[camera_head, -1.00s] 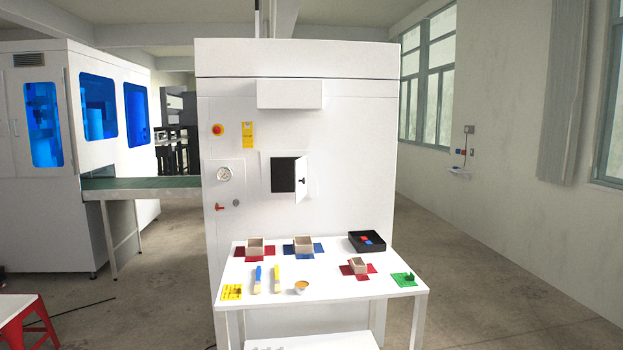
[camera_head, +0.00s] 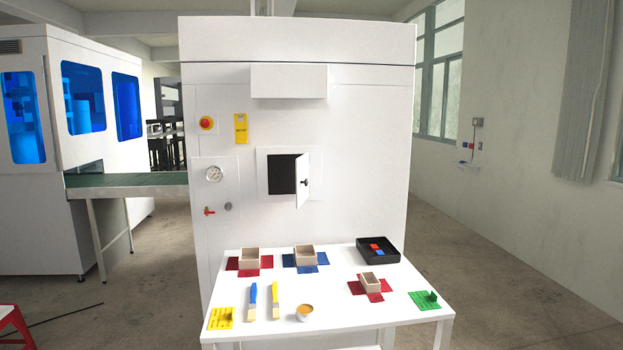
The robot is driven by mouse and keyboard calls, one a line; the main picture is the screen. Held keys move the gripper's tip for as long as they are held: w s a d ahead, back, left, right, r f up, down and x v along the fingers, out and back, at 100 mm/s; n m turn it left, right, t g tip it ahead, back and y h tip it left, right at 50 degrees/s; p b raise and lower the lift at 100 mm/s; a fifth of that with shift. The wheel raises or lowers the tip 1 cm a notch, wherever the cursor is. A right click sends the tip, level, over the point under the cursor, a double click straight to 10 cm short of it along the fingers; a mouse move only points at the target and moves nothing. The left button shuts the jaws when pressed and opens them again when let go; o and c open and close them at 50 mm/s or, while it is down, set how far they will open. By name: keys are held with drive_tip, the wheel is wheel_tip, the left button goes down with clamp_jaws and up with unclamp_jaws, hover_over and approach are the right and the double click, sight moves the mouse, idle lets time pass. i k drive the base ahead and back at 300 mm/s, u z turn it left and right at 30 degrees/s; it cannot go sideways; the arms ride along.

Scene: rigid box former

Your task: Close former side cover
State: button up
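The former is the tall white machine (camera_head: 360,130) in the middle of the view. Its small side cover (camera_head: 303,182) is a white hinged door with a dark knob. The cover stands ajar, swung out to the right of a dark square opening (camera_head: 281,175). Part of the opening shows to the left of the cover. My gripper is not in view.
A white table (camera_head: 385,312) stands in front of the machine, below the cover. It holds boxes on red and blue blanks, two brushes, a cup (camera_head: 304,313) and a black tray (camera_head: 398,252). A conveyor (camera_head: 120,181) joins at left. Floor at right is clear.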

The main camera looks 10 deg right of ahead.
sight(302, 162)
drive_tip(key=z, duration=0.1)
drive_tip(key=i, duration=0.1)
drive_tip(key=u, duration=0.15)
drive_tip(key=k, duration=0.65)
drive_tip(key=z, duration=0.35)
drive_tip(key=i, duration=1.8)
drive_tip(key=u, duration=0.35)
drive_tip(key=i, duration=1)
drive_tip(key=u, duration=0.4)
